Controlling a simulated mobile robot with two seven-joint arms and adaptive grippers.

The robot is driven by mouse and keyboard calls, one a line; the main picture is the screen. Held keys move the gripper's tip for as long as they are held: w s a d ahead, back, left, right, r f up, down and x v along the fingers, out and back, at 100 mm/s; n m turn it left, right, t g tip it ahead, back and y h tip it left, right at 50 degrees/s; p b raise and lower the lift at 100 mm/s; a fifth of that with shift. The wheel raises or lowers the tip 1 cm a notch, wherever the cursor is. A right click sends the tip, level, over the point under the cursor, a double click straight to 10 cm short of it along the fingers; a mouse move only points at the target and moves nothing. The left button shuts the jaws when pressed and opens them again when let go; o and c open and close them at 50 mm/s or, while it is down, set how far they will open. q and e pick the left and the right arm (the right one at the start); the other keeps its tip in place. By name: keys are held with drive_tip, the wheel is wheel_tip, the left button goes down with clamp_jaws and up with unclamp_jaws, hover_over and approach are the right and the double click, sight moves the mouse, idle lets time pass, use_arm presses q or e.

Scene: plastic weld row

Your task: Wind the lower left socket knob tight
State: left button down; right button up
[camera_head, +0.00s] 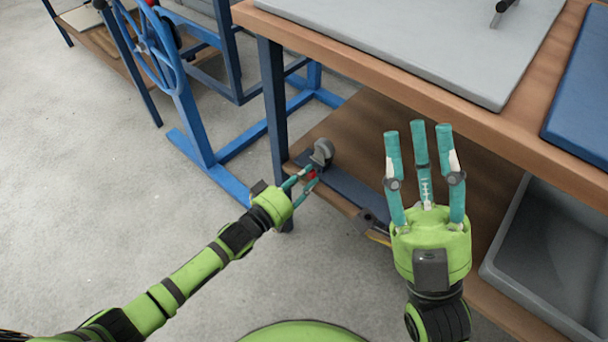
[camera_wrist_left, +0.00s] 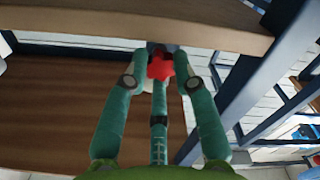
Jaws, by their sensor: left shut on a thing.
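A red star-shaped knob (camera_wrist_left: 160,67) shows between the fingers of my left gripper (camera_wrist_left: 161,60) in the left wrist view. In the head view only a small red part of the knob (camera_head: 311,175) shows, partly hidden by the teal fingers. My left gripper (camera_head: 306,178) is shut on it at the left end of the bench's lower shelf. A grey rounded socket piece (camera_head: 322,151) stands directly behind the knob. My right gripper (camera_head: 420,133) is open and empty, its fingers spread and pointing up in the picture, in front of the bench.
The wooden bench top (camera_head: 400,88) overhangs the lower shelf (camera_head: 372,125). A dark blue bench leg (camera_head: 272,100) stands left of the socket. A blue frame with a handwheel (camera_head: 152,48) is further left. A grey bin (camera_head: 545,262) is at the right. The floor at left is clear.

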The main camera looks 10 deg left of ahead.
use_arm(q)
drive_tip(key=shift+w+a+r, duration=0.1)
drive_tip(key=shift+w+r, duration=0.15)
drive_tip(key=shift+r, duration=0.2)
drive_tip(key=c, duration=1.3)
unclamp_jaws()
drive_tip(key=shift+o, duration=0.2)
drive_tip(key=shift+f, duration=0.1)
drive_tip(key=shift+s+f, duration=0.2)
drive_tip(key=v, duration=1.2)
